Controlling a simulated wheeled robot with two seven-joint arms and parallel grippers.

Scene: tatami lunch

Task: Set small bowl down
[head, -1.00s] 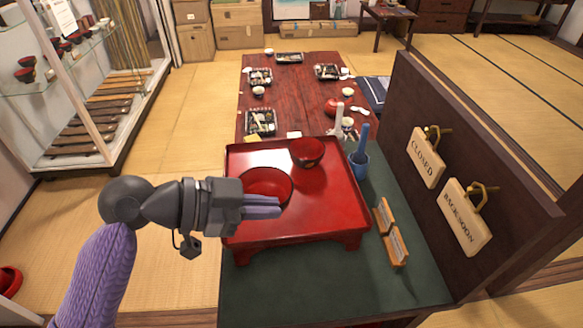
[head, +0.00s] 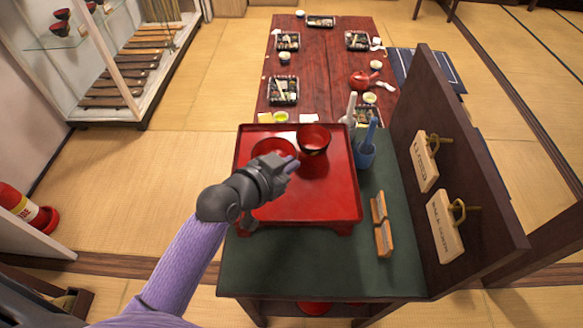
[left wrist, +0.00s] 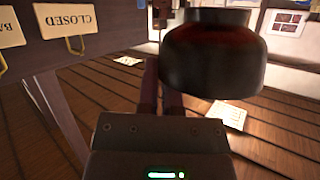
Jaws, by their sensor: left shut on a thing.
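In the left wrist view, a rounded dark bowl (left wrist: 213,58) shows close beside the fingers. My right gripper is not in view.
The tray stands on a green-topped counter (head: 275,272). The near part of the tray is bare. A long red table (head: 322,65) lies beyond.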

